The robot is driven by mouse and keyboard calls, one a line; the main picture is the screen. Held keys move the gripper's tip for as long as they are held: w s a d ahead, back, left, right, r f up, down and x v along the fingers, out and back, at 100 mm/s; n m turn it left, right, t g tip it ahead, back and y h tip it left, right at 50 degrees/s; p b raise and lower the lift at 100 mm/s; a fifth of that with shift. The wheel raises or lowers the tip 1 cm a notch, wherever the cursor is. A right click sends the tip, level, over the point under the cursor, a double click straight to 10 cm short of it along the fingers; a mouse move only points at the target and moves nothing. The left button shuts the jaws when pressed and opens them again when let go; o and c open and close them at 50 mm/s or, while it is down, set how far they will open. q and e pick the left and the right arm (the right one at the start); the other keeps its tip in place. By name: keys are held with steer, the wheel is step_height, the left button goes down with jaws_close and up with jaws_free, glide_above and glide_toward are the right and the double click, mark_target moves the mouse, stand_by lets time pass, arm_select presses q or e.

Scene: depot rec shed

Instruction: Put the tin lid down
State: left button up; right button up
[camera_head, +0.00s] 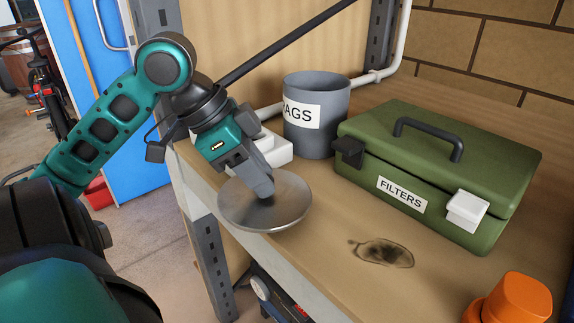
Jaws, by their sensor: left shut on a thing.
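The tin lid (242,212) is a round, shiny metal disc at the front left edge of the wooden bench (340,218). My left gripper (265,190) points down at the lid and is shut on it near its middle; the fingertips hide the part that they grip. The lid looks roughly level, close over the bench top, and its left side reaches past the front edge. I cannot tell whether it touches the bench. My right gripper is not in view.
Behind the lid stand a white tray (277,150) and a grey bin (318,135) marked "AGS". A green box (470,185) labelled "FILTERS" sits to the right. An orange object (518,298) is at the lower right. Bench around the dark stain (384,253) is clear.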

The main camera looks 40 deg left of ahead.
mark_target(289, 179)
arm_select(q)
steer(key=w, duration=0.4)
steer(key=shift+w+d+r+p, duration=0.1)
steer(key=shift+w+d+p, duration=0.15)
steer(key=shift+w+p, duration=0.1)
steer(key=shift+w, duration=0.4)
step_height(289, 179, down, 4)
steer(key=shift+r+b, duration=0.15)
steer(key=shift+b, duration=0.4)
steer(key=shift+w, duration=0.1)
steer(key=o, duration=1.1)
steer(key=shift+c, duration=0.2)
steer(key=shift+a+r, duration=0.1)
steer(key=shift+r, duration=0.35)
steer(key=p+v, duration=0.2)
steer(key=v, duration=0.9)
steer(key=shift+s, duration=0.2)
